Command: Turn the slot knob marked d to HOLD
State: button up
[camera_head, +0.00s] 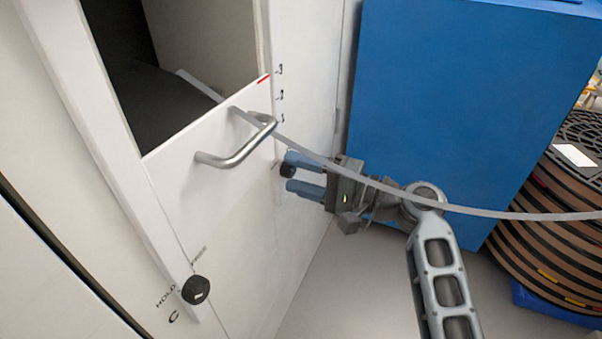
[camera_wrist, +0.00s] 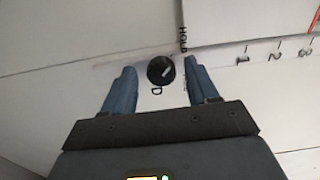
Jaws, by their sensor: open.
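The black round knob marked D (camera_wrist: 160,70) sits on a white panel in the wrist view, with a white mark on its face slanting toward the upper right. The letter D is printed below it and the word HOLD (camera_wrist: 183,40) to its upper right. My gripper (camera_wrist: 161,76) is open, with one blue finger on each side of the knob. I cannot tell whether either finger touches it.
A second black knob marked C (camera_head: 196,290), with HOLD and FREE labels, sits on the front panel. A metal handle (camera_head: 236,148) juts out above my gripper. A grey strap (camera_head: 480,212) runs across my arm. A blue cabinet (camera_head: 455,90) and stacked reels (camera_head: 555,210) stand right.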

jog(key=p+v, duration=0.2)
jog(key=v, duration=0.5)
jog(key=shift+s+d, duration=0.15)
jog(key=shift+d, duration=0.2)
